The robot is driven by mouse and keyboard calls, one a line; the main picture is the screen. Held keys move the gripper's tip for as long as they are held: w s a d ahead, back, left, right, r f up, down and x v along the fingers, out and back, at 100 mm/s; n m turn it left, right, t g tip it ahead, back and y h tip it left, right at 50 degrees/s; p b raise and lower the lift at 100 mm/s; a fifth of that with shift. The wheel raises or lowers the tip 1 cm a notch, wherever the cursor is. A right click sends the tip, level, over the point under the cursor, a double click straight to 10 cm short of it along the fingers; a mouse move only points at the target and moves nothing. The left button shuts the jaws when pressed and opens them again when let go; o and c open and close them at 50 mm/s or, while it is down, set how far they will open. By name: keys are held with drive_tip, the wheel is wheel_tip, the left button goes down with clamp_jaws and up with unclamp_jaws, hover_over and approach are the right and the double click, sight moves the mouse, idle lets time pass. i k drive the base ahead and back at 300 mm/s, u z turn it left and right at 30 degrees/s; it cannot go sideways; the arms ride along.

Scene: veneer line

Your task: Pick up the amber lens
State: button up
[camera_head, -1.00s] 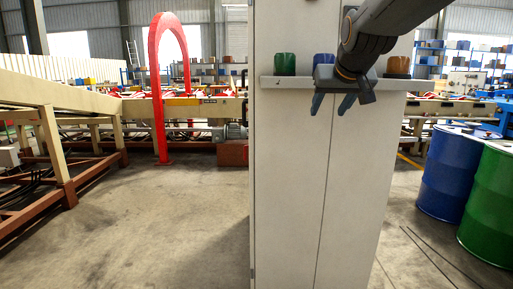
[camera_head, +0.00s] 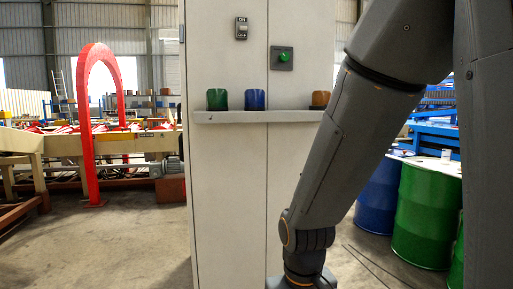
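The amber lens (camera_head: 320,99) is a small orange-brown cup shape at the right end of a narrow grey shelf (camera_head: 222,117) on the front of a tall pale cabinet. My arm passes close in front of its right side. A green lens (camera_head: 217,99) and a blue lens (camera_head: 254,99) stand on the left half of the same shelf. My arm reaches down across the right of the view. Its lower end is at the bottom edge, below the shelf, and my gripper's fingers are out of the picture.
The cabinet (camera_head: 230,200) carries an on/off switch (camera_head: 241,28) and a green button (camera_head: 284,57) above the shelf. Blue drums (camera_head: 376,195) and green drums (camera_head: 425,215) stand at the right. A red arch (camera_head: 86,130) stands at the left.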

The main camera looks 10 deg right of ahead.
sight(320, 97)
drive_tip(key=z, duration=2.2)
drive_tip(key=i, duration=1.2)
drive_tip(key=u, duration=2.75)
